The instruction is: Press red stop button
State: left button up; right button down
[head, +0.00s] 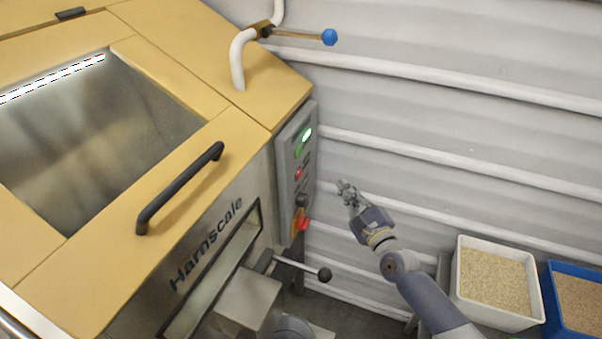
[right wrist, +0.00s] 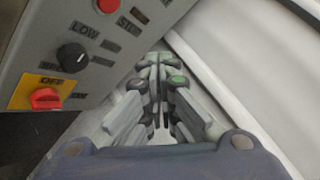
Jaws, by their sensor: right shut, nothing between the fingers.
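The red stop button (head: 298,174) sits on the grey control panel (head: 285,160) on the side of the hopper, below a lit green button (head: 307,134). In the right wrist view the red stop button (right wrist: 107,5) is at the top edge, partly cut off, with the word STOP beside it. My right gripper (head: 344,186) is shut and empty, to the right of the panel and apart from the button in the head view. In the right wrist view its fingertips (right wrist: 160,62) point past the panel's right edge. My left gripper is not in view.
Below the button are a black knob (right wrist: 72,57) and a red switch on a yellow plate (right wrist: 46,98). A ball-ended lever (head: 324,274) sticks out below the panel. A white bin (head: 458,290) and a blue bin (head: 550,310) stand at right. A ribbed wall (head: 450,120) is behind.

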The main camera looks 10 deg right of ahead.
aim_at(300, 174)
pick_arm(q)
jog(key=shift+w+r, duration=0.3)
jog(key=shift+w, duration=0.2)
pick_arm(e)
jog(key=w+a, duration=0.5)
jog(key=a, duration=0.2)
jog(key=shift+a, duration=0.15)
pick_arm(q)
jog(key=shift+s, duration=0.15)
pick_arm(e)
jog(key=shift+f, duration=0.1)
dwell(0.7)
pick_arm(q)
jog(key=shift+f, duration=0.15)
pick_arm(e)
jog(key=shift+w+a, duration=0.25)
jog(key=shift+a, duration=0.1)
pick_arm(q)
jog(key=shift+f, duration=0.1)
pick_arm(e)
jog(key=shift+w+a, duration=0.25)
jog(key=shift+a, duration=0.1)
dwell(0.8)
jog(key=shift+d, duration=0.1)
jog(key=shift+s+d, duration=0.5)
jog(key=shift+d, duration=0.05)
